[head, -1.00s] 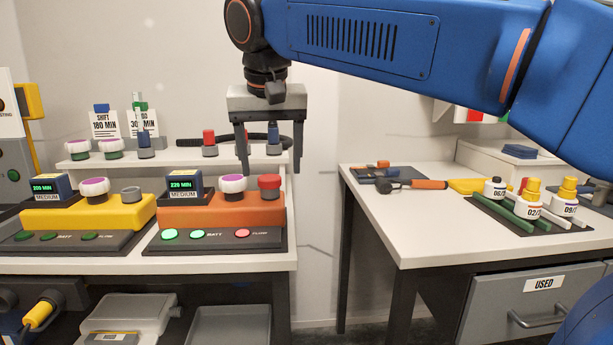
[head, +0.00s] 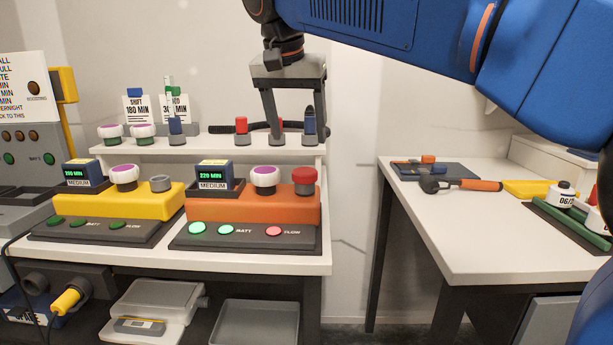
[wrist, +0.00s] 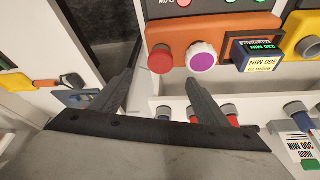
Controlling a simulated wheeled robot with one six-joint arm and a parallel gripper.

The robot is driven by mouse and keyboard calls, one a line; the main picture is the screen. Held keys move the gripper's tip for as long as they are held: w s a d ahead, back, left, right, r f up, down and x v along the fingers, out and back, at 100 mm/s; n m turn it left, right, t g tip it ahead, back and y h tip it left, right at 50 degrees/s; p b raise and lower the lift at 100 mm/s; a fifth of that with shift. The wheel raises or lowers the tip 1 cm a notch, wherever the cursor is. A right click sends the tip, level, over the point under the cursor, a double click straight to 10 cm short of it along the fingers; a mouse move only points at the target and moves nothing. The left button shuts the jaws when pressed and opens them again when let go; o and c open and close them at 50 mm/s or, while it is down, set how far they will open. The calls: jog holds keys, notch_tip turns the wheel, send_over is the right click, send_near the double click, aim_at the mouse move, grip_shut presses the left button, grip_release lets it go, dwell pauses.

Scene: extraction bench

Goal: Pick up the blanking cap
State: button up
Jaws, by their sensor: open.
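A red cap (head: 305,182), which I take to be the blanking cap, sits on the right end of the orange unit (head: 255,206), beside a white, purple-topped part (head: 265,178). My gripper (head: 298,138) is open and empty, pointing down. In the head view its fingertips appear above the red cap, in front of the back shelf, and do not touch the cap. The red cap also shows in the wrist view (wrist: 161,60), in line with the gap between the fingers, beyond their tips. Smaller red-topped and blue-topped pieces stand on the shelf.
A yellow unit (head: 118,209) with an uncovered grey port (head: 160,184) stands to the left. The back shelf (head: 215,142) holds several small capped pieces close to my fingers. A second bench (head: 450,240) stands to the right across a gap, with tools on it.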

send_over(305, 171)
jog(key=s, duration=0.2)
jog(key=f, duration=0.5)
jog(key=shift+s+a+f, duration=0.2)
jog(key=shift+a+f, duration=0.1)
jog(key=shift+a, duration=0.1)
jog(key=shift+w+x, duration=0.2)
jog(key=shift+x, duration=2.35)
jog(key=shift+r, duration=0.15)
jog(key=c, duration=1.2)
jog(key=shift+c, duration=0.2)
